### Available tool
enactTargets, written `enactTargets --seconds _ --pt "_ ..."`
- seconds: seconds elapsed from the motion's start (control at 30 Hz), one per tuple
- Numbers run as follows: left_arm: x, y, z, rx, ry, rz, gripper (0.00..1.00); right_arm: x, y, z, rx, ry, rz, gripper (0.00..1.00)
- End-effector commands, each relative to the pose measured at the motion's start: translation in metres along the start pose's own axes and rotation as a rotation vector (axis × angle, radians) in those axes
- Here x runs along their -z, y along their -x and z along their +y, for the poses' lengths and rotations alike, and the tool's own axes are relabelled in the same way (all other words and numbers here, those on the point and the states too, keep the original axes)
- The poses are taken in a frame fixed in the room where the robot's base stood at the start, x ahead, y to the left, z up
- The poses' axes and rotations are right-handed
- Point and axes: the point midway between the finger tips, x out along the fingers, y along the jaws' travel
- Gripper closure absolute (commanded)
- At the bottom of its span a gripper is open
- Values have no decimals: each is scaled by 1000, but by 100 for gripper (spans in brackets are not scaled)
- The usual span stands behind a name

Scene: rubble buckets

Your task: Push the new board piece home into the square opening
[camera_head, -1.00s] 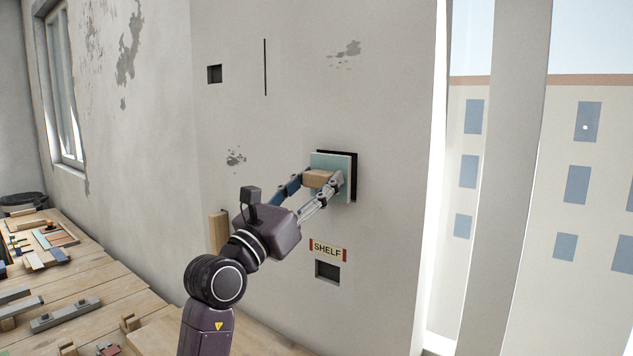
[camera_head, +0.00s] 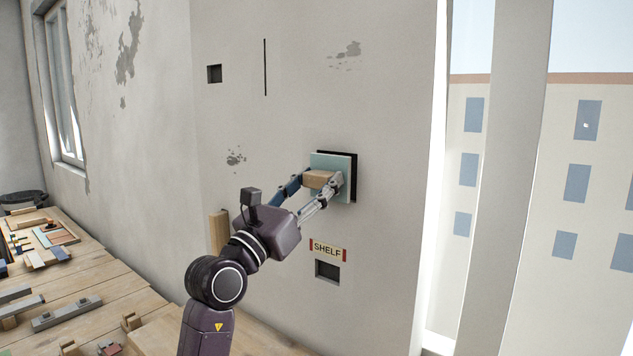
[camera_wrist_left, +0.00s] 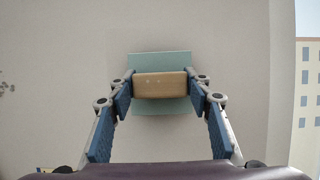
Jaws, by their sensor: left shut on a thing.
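The new board piece is a pale green square (camera_head: 345,163) with a wooden block (camera_head: 319,179) on its front as a grip. My left gripper (camera_head: 318,182) is shut on the wooden block, one finger on each side. The board is in front of the dark square opening (camera_head: 354,185), whose top and right edges show past it. I cannot tell how deep the board sits. In the left wrist view the board (camera_wrist_left: 160,108) and its block (camera_wrist_left: 161,86) are between the fingers, and the opening is hidden behind the board. My right gripper is not in view.
A small opening (camera_head: 328,271) is below a SHELF label (camera_head: 327,249). Another small hole (camera_head: 214,74) and a thin slot (camera_head: 265,67) are in the wall (camera_head: 290,110). A wooden bench (camera_head: 75,300) with loose pieces is at lower left. A bright window gap is at right.

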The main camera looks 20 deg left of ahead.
Motion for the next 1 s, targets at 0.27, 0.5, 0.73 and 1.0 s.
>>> enactTargets --seconds 0.27,0.5,0.73,1.0 --pt "1 -3 0 0 0 -1 85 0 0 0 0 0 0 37" --pt "3 -9 0 0 1 -2 85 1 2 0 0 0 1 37" --pt "6 -16 0 0 0 -1 85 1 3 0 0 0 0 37" --pt "9 -24 0 0 0 -1 85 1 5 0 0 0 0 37"
